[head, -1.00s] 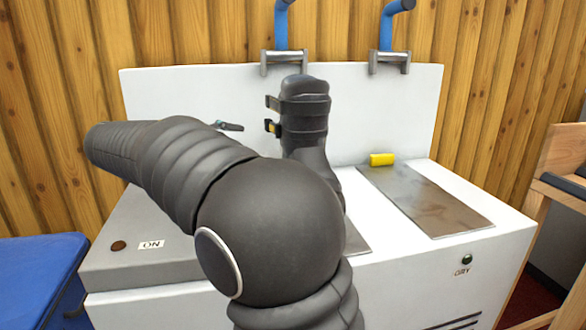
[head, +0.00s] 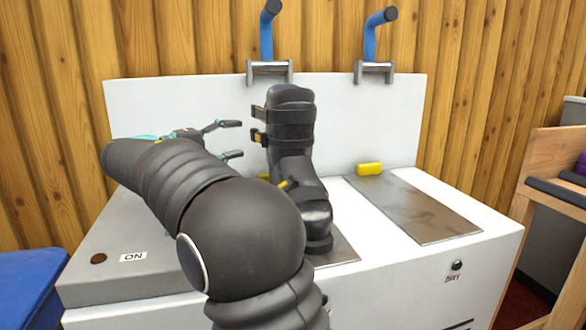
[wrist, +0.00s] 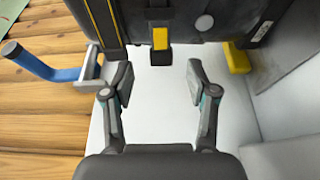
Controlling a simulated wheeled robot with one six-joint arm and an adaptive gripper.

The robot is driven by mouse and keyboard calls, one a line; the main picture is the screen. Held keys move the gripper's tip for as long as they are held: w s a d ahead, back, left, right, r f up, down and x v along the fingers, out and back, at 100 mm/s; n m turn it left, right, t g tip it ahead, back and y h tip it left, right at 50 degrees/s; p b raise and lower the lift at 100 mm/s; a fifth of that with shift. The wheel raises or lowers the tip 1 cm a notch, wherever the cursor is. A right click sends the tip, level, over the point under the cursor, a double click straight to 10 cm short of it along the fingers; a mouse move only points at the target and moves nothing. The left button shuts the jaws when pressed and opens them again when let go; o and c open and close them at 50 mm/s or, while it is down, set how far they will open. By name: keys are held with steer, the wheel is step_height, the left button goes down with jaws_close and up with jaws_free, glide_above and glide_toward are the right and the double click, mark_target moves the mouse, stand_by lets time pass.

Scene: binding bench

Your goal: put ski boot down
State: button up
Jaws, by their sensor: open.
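The dark grey ski boot (head: 291,140) stands upright on the white bench, its sole over the left metal plate (head: 341,252). Its toe points toward the front right, and buckles stick out on its left side. My arm hides part of its lower left. My gripper (head: 228,140) is left of the boot shaft, fingers spread and apart from it. In the wrist view the boot (wrist: 192,22) fills the top, beyond my open, empty gripper (wrist: 160,82).
A right metal plate (head: 415,208) lies bare, with a yellow block (head: 369,169) at its back end. Blue pegs (head: 266,38) (head: 370,42) rise on brackets above the white back panel (head: 345,120). A blue object (head: 30,290) is at left, a wooden frame (head: 556,165) at right.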

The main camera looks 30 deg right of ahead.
mark_target(254, 135)
steer(key=shift+w+d, duration=0.2)
steer(key=shift+d, duration=2.4)
jaws_close()
